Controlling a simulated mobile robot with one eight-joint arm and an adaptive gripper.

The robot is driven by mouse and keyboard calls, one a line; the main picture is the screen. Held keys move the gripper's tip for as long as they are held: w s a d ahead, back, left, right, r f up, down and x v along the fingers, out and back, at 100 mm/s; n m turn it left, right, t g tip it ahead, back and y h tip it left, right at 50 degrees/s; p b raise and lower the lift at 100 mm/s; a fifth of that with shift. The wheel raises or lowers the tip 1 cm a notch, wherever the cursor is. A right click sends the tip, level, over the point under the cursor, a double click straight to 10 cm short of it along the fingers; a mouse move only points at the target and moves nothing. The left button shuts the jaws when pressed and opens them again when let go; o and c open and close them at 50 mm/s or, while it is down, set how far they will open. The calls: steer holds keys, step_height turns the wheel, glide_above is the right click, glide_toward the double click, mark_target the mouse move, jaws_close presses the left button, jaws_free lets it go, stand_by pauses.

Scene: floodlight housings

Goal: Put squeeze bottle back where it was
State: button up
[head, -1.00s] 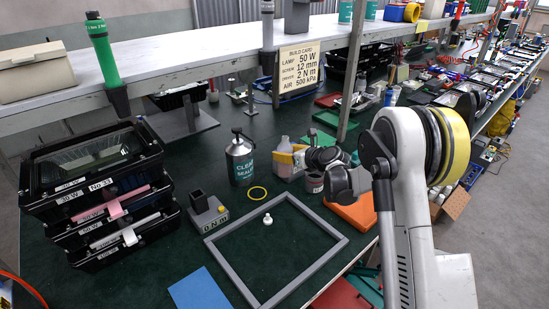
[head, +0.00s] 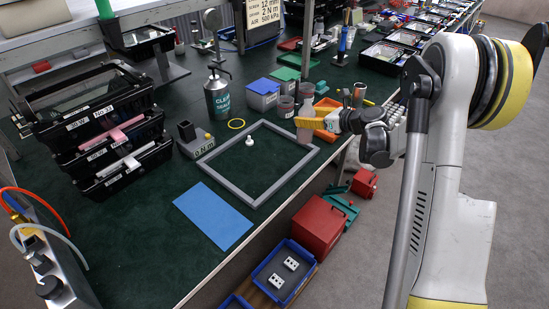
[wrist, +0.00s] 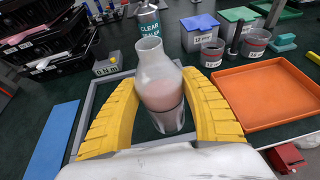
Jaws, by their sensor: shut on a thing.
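The squeeze bottle (wrist: 160,88) is translucent, with pinkish contents in its lower part and an open-looking narrow neck. It is upright between the two yellow fingers of my gripper (wrist: 158,110), which is shut on it. In the head view the bottle (head: 305,118) is at the left of my gripper (head: 318,122), near the right corner of the grey square frame (head: 262,197). The wrist view shows the bottle in front of part of that frame. I cannot tell how far its base is above the bench.
An orange tray (wrist: 268,98) lies just right of the gripper. Behind are the clear sealer can (head: 218,98), lidded bins (head: 262,95) and small tubs (wrist: 212,53). A blue mat (head: 213,215) lies left of the frame. Black housings (head: 105,130) are stacked at left.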

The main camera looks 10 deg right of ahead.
steer(key=w+a+f+b, duration=0.4)
steer(key=a+f+b, duration=0.2)
steer(key=a+f, duration=0.4)
steer(key=shift+w+f, duration=0.25)
steer(key=shift+f, duration=0.15)
steer(key=o, duration=1.4)
